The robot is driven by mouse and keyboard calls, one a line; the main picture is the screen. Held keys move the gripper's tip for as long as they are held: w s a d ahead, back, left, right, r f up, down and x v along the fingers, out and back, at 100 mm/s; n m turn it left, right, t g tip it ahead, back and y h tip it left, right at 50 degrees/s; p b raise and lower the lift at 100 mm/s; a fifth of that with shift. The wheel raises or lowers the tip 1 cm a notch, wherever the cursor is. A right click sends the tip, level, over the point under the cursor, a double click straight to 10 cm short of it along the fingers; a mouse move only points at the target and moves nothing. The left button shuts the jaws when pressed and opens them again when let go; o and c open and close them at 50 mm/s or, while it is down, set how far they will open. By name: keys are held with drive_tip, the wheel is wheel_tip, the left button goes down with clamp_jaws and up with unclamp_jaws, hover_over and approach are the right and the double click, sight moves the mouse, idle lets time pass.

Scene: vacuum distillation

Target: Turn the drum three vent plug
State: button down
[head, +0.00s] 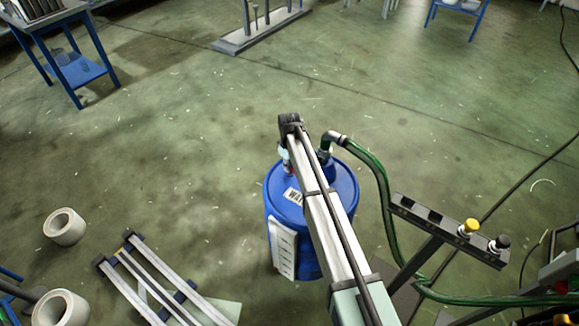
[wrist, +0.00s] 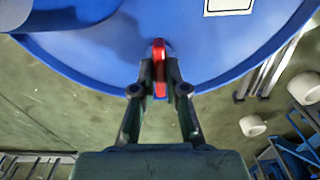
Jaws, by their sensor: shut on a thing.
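The blue drum (head: 345,182) stands on the floor in the middle of the head view, partly hidden under my arm. Its blue lid (wrist: 215,62) fills the upper part of the wrist view. The red vent plug (wrist: 158,50) is near the lid's edge in the wrist view. My gripper (wrist: 160,74) is shut on the plug, with one dark finger on each side of it. In the head view the plug and fingers are mostly hidden by my arm.
A green hose (head: 376,172) runs from an elbow fitting (head: 335,138) on the lid to the lower right. A dark post with a yellow knob (head: 469,227) stands right of the drum. A slatted metal frame (head: 150,280) and white rings (head: 64,227) lie left.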

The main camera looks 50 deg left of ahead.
drive_tip(key=n, duration=0.4)
drive_tip(key=shift+n+b, duration=0.3)
drive_tip(key=shift+n, duration=0.1)
idle(0.4)
drive_tip(key=c, duration=1.2)
unclamp_jaws()
wheel_tip(320, 180, up, 12)
drive_tip(key=shift+s+f, duration=0.1)
